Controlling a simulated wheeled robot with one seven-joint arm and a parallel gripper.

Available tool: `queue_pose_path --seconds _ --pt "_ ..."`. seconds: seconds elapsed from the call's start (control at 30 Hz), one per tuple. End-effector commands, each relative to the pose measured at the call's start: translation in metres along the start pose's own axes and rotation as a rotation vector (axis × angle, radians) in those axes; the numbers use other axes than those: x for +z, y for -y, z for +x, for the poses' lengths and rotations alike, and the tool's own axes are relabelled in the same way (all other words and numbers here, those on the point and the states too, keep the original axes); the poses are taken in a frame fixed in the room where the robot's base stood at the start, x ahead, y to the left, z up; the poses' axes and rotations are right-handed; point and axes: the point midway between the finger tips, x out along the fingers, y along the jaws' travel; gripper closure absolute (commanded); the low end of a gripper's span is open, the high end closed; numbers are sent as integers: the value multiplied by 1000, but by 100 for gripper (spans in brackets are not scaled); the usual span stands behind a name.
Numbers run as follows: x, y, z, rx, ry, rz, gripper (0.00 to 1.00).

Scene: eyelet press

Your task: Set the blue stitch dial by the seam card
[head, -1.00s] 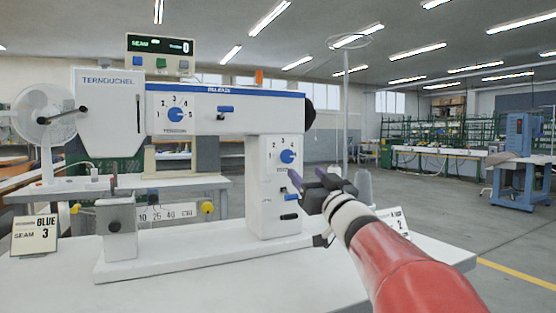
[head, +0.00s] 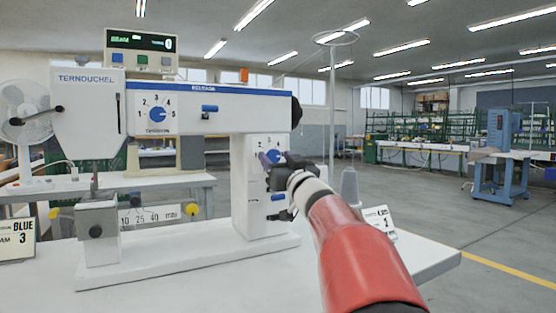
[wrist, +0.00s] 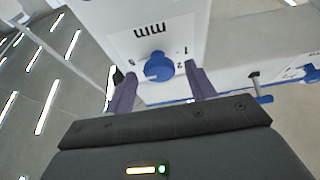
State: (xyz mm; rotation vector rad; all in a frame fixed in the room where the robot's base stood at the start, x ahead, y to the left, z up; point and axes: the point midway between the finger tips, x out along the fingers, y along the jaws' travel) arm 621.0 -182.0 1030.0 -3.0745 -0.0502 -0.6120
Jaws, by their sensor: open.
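The blue stitch dial (head: 273,155) is on the white column of the sewing machine, partly hidden behind my gripper (head: 268,167). In the wrist view the dial (wrist: 159,65) sits between the two purple fingers of my open gripper (wrist: 158,80), with a gap on both sides. That view is upside down; the letters mm and the numbers 1 and 2 show near the dial, with a pale mark on it. A second card (head: 380,220) stands right of the column, partly hidden by my arm.
A tension dial (head: 158,114), also blue, is on the machine's upper arm. A display box (head: 141,50) stands above. A grey thread cone (head: 349,188) is right of my gripper. The white table (head: 180,285) is clear in front.

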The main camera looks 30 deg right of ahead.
Motion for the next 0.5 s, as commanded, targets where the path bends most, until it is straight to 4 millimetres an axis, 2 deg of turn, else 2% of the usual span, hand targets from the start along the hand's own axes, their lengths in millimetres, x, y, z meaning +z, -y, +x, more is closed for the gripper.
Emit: queue_pose_path --seconds 0.07,0.37,0.5 --pt "0 0 0 0 0 0 49" --pt "0 0 0 0 0 0 88" --pt "0 0 0 -2 0 -4 88"
